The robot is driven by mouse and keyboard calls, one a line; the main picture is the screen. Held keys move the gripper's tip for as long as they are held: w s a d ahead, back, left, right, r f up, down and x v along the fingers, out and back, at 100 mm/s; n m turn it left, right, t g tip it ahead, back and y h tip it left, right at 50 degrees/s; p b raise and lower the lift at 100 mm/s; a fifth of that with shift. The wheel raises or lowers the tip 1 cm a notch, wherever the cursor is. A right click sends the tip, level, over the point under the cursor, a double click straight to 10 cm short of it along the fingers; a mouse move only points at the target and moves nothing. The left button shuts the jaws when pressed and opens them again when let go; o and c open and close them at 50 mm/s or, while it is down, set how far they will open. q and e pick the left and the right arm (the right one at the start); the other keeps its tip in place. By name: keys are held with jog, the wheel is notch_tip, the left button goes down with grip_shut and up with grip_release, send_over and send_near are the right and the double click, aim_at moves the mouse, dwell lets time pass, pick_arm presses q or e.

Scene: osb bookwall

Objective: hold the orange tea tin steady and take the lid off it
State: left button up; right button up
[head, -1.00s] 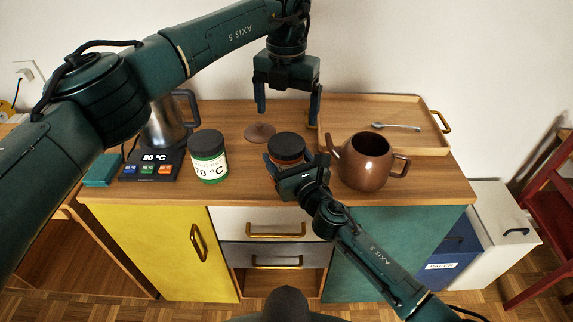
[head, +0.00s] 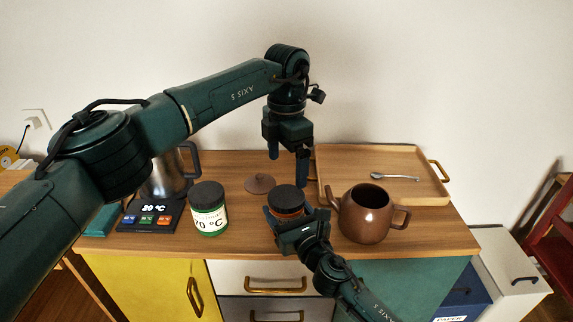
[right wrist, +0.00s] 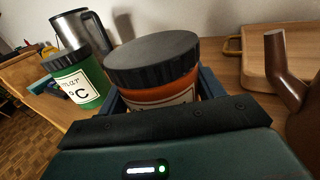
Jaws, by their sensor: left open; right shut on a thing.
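The orange tea tin (head: 288,212) stands upright on the cabinet top with its dark ribbed lid (head: 289,196) on. In the right wrist view the lid (right wrist: 152,56) sits over the orange body (right wrist: 160,92), whose white label is partly hidden. My right gripper (head: 293,218) is shut on the tin's body, below the lid, from the front right. My left gripper (head: 288,170) points down, open and empty, above and slightly behind the lid, apart from it.
A brown teapot (head: 366,214) stands close right of the tin. A green tin (head: 209,212) stands left, beside a kettle (head: 166,178) and its control base (head: 149,218). A brown teapot lid (head: 260,183) lies behind. A wooden tray (head: 345,164) holds a spoon (head: 394,177).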

aim_at(287, 196)
pick_arm(q)
jog(key=m, duration=0.6)
jog(key=shift+m, duration=0.4)
jog(key=m, duration=1.2)
jog(key=shift+m, duration=0.4)
notch_tip(287, 196, down, 8)
jog(key=shift+f, duration=0.1)
